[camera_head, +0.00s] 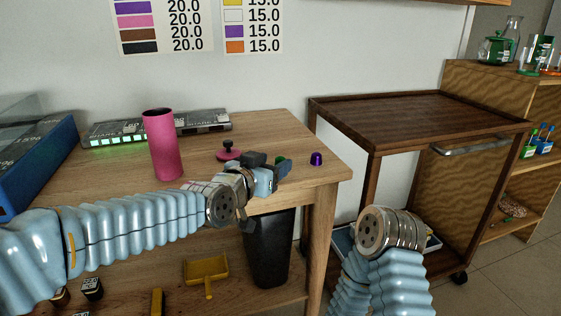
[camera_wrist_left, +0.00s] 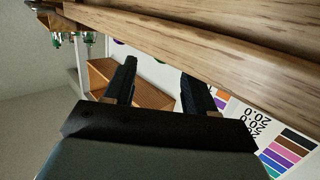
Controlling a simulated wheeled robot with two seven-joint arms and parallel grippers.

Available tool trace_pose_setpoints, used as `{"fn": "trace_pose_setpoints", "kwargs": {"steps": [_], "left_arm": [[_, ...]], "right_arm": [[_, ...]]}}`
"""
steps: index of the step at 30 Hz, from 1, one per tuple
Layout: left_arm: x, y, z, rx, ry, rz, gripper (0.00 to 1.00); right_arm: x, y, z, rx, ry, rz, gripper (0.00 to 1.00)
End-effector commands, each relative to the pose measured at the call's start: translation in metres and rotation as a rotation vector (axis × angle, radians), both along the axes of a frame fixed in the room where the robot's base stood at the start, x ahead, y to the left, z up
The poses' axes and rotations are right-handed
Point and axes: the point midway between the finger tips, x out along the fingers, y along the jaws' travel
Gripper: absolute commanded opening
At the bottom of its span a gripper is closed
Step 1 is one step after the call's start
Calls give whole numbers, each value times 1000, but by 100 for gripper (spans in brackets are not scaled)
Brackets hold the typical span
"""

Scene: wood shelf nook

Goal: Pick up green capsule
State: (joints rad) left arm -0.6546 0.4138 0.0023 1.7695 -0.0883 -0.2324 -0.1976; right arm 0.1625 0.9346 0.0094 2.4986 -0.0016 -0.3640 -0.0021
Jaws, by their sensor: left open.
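A small green object (camera_head: 280,160), which looks like the green capsule, shows only in part on the wooden table near its right end. My left gripper (camera_head: 279,172) is in front of it and hides most of it. The left gripper is open, and in the left wrist view its two dark fingers (camera_wrist_left: 160,88) are apart with nothing between them.
A purple capsule (camera_head: 316,159) stands just right of the green one. A pink cylinder (camera_head: 162,146) and a pink knobbed piece (camera_head: 229,153) are on the table (camera_head: 268,126). A black bin (camera_head: 269,250) is below. A dark wooden cart (camera_head: 420,118) stands right, past a gap.

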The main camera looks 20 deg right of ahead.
Motion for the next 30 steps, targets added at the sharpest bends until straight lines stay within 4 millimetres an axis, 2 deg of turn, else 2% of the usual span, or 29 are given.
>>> {"fn": "trace_pose_setpoints", "kwargs": {"steps": [9,18,28,30], "left_arm": [[35,-29,-5,-1,2,0,56],[38,-32,-7,-1,1,0,54],[38,-32,-7,-1,1,0,4],[38,-32,-7,-1,1,0,1]], "right_arm": [[-1,4,12,5,3,7,51],[-2,4,12,6,3,7,51],[-1,4,12,5,3,7,51],[-1,4,12,5,3,7,51]]}}
